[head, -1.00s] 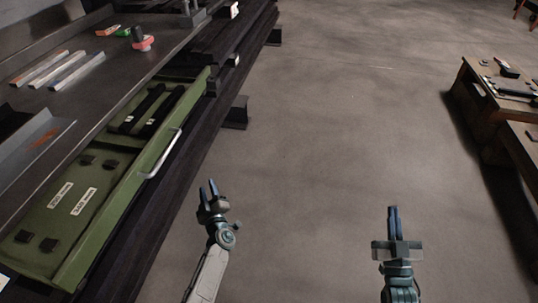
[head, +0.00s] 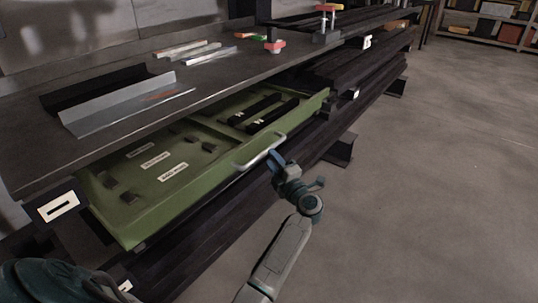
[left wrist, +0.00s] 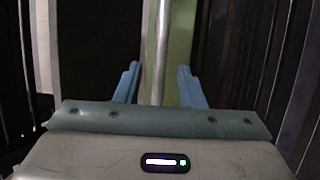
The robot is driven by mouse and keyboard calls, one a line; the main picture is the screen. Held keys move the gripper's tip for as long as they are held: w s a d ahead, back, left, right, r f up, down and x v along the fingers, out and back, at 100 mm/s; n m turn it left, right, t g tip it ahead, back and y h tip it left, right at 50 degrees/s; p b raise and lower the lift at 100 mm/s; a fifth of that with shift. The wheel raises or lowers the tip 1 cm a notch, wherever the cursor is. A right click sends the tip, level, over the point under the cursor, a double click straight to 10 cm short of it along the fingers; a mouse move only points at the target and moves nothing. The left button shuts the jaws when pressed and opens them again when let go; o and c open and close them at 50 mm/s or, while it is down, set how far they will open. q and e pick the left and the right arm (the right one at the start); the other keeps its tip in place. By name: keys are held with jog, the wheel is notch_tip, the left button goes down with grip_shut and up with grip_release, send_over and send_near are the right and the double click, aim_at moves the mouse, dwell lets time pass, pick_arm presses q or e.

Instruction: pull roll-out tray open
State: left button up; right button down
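The green roll-out tray (head: 183,195) sticks partly out from under the workbench on the left in the head view. Its silver bar handle (head: 250,163) is on its front face. My left gripper (head: 277,160) is at the right end of this handle. In the left wrist view the handle bar (left wrist: 160,50) runs between the two blue fingers of the left gripper (left wrist: 158,86). The fingers are open, with gaps on both sides of the bar. The green tray front (left wrist: 180,40) shows behind. My right gripper is not in view.
The tray holds black bars (head: 272,114) and small dark blocks. The bench top (head: 225,75) above carries a grey angle piece (head: 125,112), metal strips and red clamps. A dark foot (head: 341,150) juts onto the floor. The floor at right (head: 440,200) is clear.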

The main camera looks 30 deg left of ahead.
aim_at(266, 149)
pick_arm(q)
jog(key=x, duration=0.5)
jog(key=shift+b, duration=0.3)
grip_shut()
